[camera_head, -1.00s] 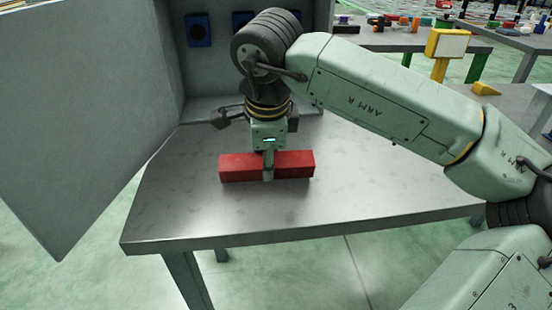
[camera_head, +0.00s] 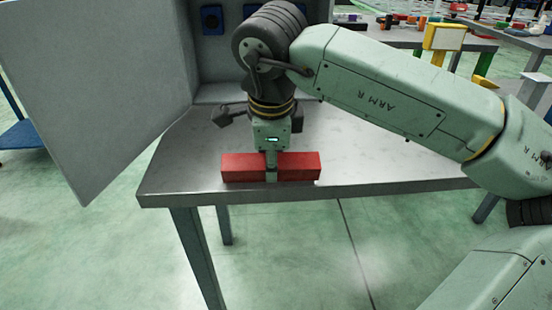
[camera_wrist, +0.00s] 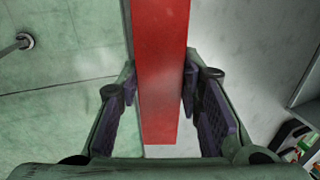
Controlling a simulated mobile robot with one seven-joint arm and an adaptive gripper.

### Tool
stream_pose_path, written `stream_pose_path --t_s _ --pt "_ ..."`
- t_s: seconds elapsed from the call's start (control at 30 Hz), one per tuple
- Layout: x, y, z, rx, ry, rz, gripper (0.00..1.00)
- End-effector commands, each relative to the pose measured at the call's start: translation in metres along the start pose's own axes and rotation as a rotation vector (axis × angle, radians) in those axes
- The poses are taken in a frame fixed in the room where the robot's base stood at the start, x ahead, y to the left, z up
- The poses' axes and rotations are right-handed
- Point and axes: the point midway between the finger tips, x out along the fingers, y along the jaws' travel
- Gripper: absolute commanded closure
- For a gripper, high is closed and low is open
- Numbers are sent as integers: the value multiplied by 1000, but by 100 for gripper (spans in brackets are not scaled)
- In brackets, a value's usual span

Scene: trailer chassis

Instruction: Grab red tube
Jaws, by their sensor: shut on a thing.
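The red tube (camera_head: 298,166) is a long, square-sided red bar lying level, left to right, over the front part of the grey table in the head view. My gripper (camera_head: 271,172) points down and is shut on the tube near its middle. In the wrist view the red tube (camera_wrist: 160,45) runs between the two dark finger pads, one on each side. The fingers hide a little of its sides. I cannot tell whether the tube touches the table or hangs just above it.
The grey metal table (camera_head: 390,165) has bare room to the right of the tube. A large grey panel (camera_head: 95,85) stands at the left. A blue fixture (camera_head: 212,19) is on the back wall. Other tables with parts and a yellow stand (camera_head: 443,40) are at the back right.

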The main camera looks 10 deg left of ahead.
Motion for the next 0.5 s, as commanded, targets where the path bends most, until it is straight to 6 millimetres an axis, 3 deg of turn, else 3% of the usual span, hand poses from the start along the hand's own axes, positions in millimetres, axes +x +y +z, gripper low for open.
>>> stream_pose_path --t_s 0.33,0.37,0.5 --pt "-1 0 1 -1 -1 -2 100" --pt "-1 0 1 -1 -1 -2 66" --pt "0 0 1 -1 -1 -1 56"
